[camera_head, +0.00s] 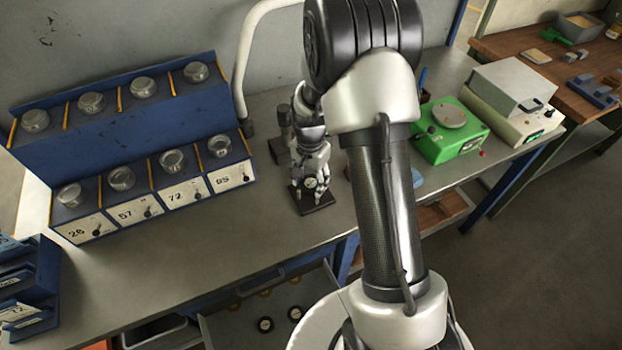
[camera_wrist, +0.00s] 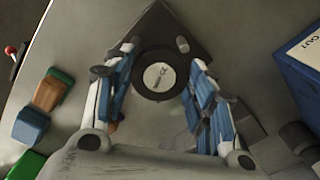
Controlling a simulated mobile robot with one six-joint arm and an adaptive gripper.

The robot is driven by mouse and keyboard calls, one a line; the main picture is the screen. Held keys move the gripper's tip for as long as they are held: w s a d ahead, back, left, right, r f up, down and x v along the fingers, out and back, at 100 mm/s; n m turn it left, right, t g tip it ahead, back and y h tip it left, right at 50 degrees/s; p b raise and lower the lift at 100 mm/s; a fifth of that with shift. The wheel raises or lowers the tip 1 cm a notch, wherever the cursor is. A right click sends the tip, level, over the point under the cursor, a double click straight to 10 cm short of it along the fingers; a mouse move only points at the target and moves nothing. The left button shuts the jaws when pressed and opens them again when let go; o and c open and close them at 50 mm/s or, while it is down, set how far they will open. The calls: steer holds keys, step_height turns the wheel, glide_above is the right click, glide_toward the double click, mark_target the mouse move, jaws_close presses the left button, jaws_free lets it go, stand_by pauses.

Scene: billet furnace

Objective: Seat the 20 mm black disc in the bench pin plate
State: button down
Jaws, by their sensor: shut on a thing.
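The black disc (camera_wrist: 158,77), with a pale round label, is between my gripper's fingertips in the wrist view. My gripper (camera_head: 311,184) is shut on it and points down over the bench. The dark pin plate (camera_head: 317,204) lies flat on the bench below the fingertips; its corner (camera_wrist: 160,22) shows beyond the disc in the wrist view. A small upright knob or pin shows near the disc on its right. The disc covers part of the plate, so I cannot tell whether it touches the plate or sits on a pin.
A blue rack (camera_head: 120,140) with several metal-lidded pots and numbered fronts stands left. A green scale (camera_head: 450,130) and a grey-lidded instrument (camera_head: 512,95) stand right. An open drawer (camera_head: 222,322) below the bench holds black discs (camera_head: 265,324). The bench front is clear.

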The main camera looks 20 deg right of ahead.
steer(key=shift+s+a+f+b, duration=0.2)
steer(key=shift+s+f+b, duration=0.35)
steer(key=shift+f, duration=0.3)
steer(key=shift+w+r+p, duration=0.25)
steer(key=shift+r+p, duration=0.45)
steer(key=shift+r, duration=0.05)
stand_by(0.3)
steer(key=shift+w+d+r, duration=0.15)
steer(key=shift+w+d, duration=0.1)
stand_by(0.6)
steer(key=shift+s+f, duration=0.1)
steer(key=shift+f, duration=0.2)
steer(key=shift+s+a+f+b, duration=0.1)
steer(key=shift+s+f+b, duration=0.15)
steer(key=shift+f+b, duration=0.2)
steer(key=c, duration=1.2)
jaws_free()
steer(key=shift+s+f, duration=0.1)
steer(key=shift+o, duration=1.4)
steer(key=shift+w+f, duration=0.15)
steer(key=shift+w, duration=0.2)
steer(key=shift+c, duration=0.2)
